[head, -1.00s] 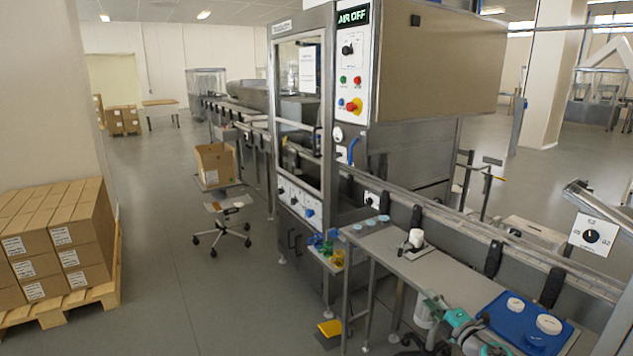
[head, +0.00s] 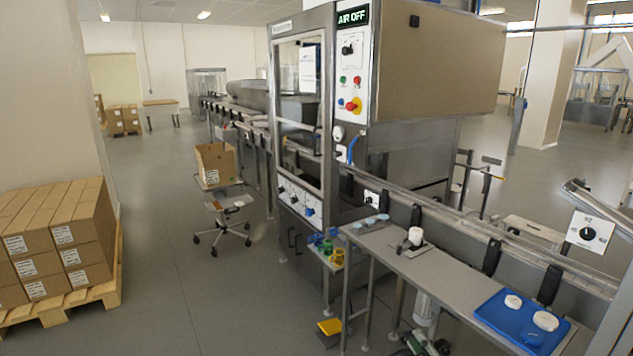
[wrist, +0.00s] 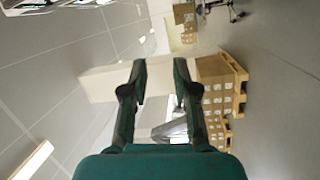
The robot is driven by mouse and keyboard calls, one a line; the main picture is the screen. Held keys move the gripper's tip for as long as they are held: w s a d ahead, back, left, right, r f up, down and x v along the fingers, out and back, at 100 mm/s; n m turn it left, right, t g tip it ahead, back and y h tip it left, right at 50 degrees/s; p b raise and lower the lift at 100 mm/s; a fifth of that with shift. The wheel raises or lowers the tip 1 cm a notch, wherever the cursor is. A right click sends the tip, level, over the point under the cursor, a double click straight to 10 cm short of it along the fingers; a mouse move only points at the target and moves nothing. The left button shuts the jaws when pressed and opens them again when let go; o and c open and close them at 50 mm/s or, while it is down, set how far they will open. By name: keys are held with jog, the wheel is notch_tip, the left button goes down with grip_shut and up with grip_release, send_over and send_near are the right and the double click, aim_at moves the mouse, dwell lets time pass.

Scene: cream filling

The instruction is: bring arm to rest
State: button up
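My gripper (wrist: 159,78) shows in the wrist view with its two dark green fingers apart. It is open, and nothing is held between the fingertips. The wrist view is turned sideways and shows the room's ceiling, floor and stacked cartons (wrist: 214,68) beyond the fingers. In the head view only a small part of my arm (head: 422,344) shows at the bottom edge, low beside the worktable (head: 425,272). The fingers cannot be made out there.
A blue tray (head: 497,318) with white round pieces lies on the worktable. A white jar (head: 416,236) stands farther back. The machine (head: 300,150) shows AIR OFF.

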jog(key=s+a+f+m+h, duration=0.1)
jog(key=s+a+f+m, duration=0.15)
jog(key=s, duration=0.75)
jog(key=s+a+f+m+t+h, duration=0.1)
jog(key=s+a+f+m, duration=0.2)
jog(key=s, duration=0.8)
jog(key=s+a+f+m+h, duration=0.1)
jog(key=s+a+m+h, duration=0.3)
jog(key=s, duration=0.6)
jog(key=s+r+m+g, duration=0.2)
jog(key=s+r+m, duration=0.3)
jog(key=s, duration=0.9)
jog(key=s+d+r+m+g, duration=0.1)
jog(key=s+r+m, duration=0.4)
jog(key=s, duration=0.9)
jog(key=shift+s+r+g, duration=0.25)
jog(key=shift+r+g, duration=0.2)
jog(key=shift+g, duration=0.15)
